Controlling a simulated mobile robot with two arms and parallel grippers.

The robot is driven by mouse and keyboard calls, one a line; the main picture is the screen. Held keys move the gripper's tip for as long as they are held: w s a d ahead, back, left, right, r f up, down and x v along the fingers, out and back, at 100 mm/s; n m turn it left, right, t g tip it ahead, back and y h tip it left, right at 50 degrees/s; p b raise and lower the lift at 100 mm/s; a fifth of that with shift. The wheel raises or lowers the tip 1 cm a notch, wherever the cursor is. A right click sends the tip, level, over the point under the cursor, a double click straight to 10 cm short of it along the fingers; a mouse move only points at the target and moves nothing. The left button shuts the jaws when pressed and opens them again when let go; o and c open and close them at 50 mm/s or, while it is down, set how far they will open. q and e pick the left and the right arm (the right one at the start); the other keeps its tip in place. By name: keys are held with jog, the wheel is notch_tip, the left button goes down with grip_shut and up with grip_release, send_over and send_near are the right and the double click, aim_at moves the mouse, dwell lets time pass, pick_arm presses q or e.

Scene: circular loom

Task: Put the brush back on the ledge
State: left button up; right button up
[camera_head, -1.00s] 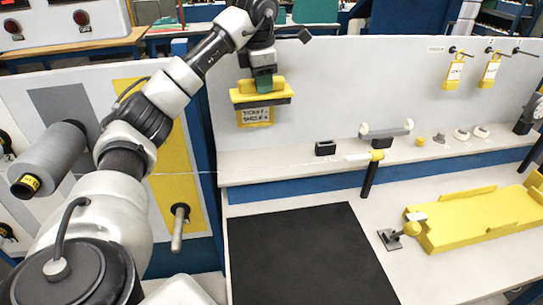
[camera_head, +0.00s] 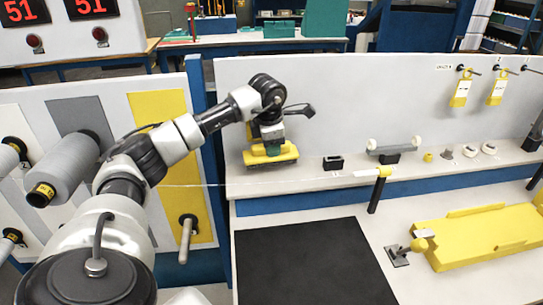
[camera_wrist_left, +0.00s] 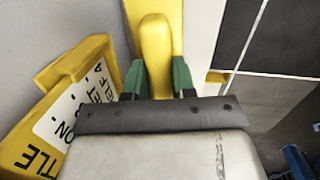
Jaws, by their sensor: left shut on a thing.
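The brush (camera_head: 268,157) has a yellow body with a dark underside. My left gripper (camera_head: 270,138) is shut on it from above and holds it over the left end of the white ledge (camera_head: 300,176). The brush's underside is at or just above the ledge; I cannot tell whether it touches. In the left wrist view the green fingers of the left gripper (camera_wrist_left: 157,80) sit on both sides of the yellow handle of the brush (camera_wrist_left: 156,50). My right gripper is not in view.
A yellow-framed sign (camera_wrist_left: 75,110) is close beside the gripper. On the ledge to the right are a small black block (camera_head: 333,163), a roller (camera_head: 390,147) and small parts. A thin thread crosses in front towards a black post (camera_head: 376,190). A black mat (camera_head: 310,262) lies below.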

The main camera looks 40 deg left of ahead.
pick_arm(q)
notch_tip(320, 180, down, 4)
jog(key=shift+a+r+p, duration=0.1)
jog(key=shift+p, duration=0.4)
jog(key=o, duration=0.9)
jog(key=shift+f+b, duration=0.2)
jog(key=shift+b, duration=0.2)
jog(key=r, duration=0.3)
jog(key=s+r+b, duration=0.1)
jog(key=r, duration=0.3)
jog(key=s+r, duration=0.1)
jog(key=r, duration=0.2)
jog(key=shift+d+r+b, duration=0.2)
jog(key=shift+r+b, duration=0.15)
jog(key=shift+r, duration=0.05)
